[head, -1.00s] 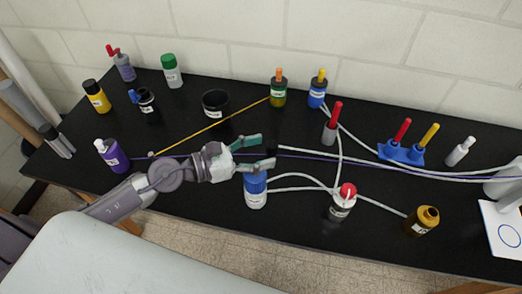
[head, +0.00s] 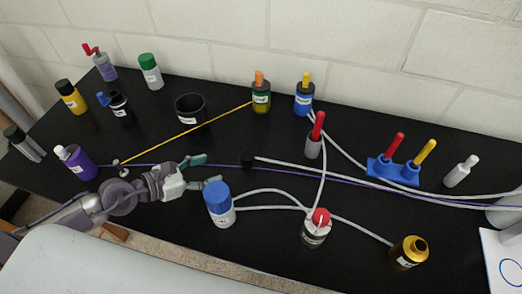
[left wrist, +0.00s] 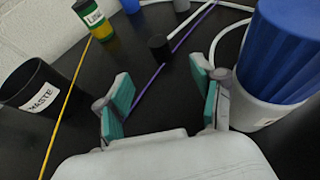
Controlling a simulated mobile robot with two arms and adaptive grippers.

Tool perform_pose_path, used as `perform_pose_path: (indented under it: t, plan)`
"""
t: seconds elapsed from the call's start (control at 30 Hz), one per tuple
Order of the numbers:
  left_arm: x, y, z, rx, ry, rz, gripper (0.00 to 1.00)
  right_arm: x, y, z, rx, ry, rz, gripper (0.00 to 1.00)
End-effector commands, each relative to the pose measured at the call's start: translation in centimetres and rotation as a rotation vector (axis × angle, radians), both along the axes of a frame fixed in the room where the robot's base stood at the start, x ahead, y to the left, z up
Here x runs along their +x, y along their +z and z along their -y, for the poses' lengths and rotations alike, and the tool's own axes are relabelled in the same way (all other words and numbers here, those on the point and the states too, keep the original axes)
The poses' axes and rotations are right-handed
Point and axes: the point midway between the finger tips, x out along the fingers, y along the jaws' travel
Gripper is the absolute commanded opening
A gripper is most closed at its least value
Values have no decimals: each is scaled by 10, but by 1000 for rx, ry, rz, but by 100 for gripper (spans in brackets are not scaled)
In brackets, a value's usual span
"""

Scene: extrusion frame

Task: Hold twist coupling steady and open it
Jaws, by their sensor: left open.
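The twist coupling appears to be the small black cylinder (head: 248,161) on the black bench, where a white hose (head: 330,172) and a thin purple line (head: 215,167) meet. It also shows in the left wrist view as a black cylinder (left wrist: 160,48) ahead, between the fingers in the picture. My left gripper (head: 206,171) is open and empty, with teal pads, to the left of the coupling and apart from it. In the left wrist view the open jaws (left wrist: 163,85) have the purple line running between them. My right gripper is not in view.
A blue-capped white bottle (head: 220,205) stands close beside my left gripper's near finger. A black waste cup (head: 190,109) stands behind it, with a yellow line (head: 175,137) crossing nearby. A red-capped bottle (head: 316,228) with white tubes stands to the right. Several bottles line the bench's back.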

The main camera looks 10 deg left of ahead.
Motion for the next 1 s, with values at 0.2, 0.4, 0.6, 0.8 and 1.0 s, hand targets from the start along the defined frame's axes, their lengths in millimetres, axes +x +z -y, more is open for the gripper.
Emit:
perform_pose_path:
  t: [0.2, 0.4, 0.6, 0.8, 1.0]
  plan:
    - [22, -6, 18, -4, 1, 4, 68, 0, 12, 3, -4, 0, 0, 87]
    - [49, -24, 41, -4, 1, 1, 68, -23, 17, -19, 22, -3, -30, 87]
    - [60, -32, 51, -1, 0, 1, 68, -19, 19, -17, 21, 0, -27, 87]
    - [79, -34, 65, -2, 0, 2, 68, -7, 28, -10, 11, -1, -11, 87]
    - [98, -45, 80, -1, -1, 1, 68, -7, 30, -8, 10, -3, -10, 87]
